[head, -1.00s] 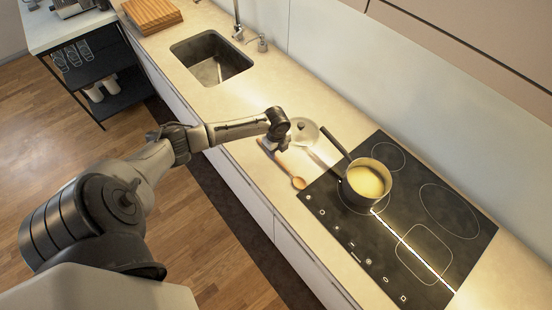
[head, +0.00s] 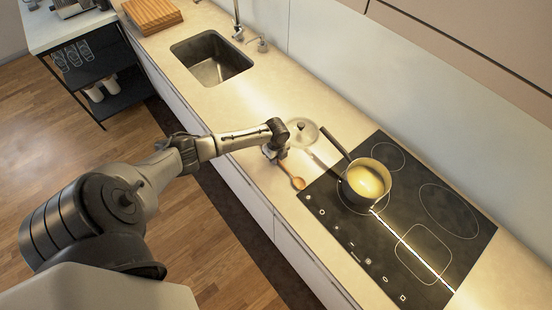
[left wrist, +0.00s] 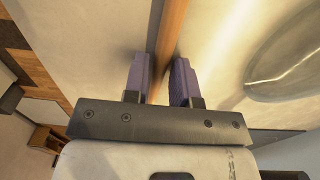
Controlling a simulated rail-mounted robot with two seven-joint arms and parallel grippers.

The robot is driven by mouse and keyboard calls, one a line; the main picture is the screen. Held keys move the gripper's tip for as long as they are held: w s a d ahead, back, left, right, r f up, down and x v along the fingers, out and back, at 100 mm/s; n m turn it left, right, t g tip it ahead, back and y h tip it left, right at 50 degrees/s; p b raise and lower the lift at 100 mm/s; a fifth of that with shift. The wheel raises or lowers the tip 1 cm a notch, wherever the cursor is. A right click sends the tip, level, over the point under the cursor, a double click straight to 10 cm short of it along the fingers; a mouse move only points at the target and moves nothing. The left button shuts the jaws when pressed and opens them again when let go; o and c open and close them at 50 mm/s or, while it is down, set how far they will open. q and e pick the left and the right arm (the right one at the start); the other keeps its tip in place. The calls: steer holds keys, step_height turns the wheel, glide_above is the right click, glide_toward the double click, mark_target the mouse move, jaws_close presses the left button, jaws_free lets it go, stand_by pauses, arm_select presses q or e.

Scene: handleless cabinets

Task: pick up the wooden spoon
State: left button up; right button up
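The wooden spoon (head: 297,182) lies on the counter just left of the hob, its bowl toward the hob. My left gripper (head: 274,153) is down at its handle, with the fingers hidden under the wrist in the head view. In the left wrist view the wooden handle (left wrist: 171,35) runs between the two purple fingers of my left gripper (left wrist: 161,72). The fingers are close to the handle on both sides; I cannot tell whether both touch it. My right gripper is not in view.
A glass lid (head: 303,132) lies just beyond the gripper and also shows in the left wrist view (left wrist: 287,60). A pot (head: 366,184) with yellow contents stands on the hob (head: 440,235), its handle pointing toward the lid. Counter toward the sink (head: 211,58) is clear.

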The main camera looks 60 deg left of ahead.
arm_select(q)
jaws_close()
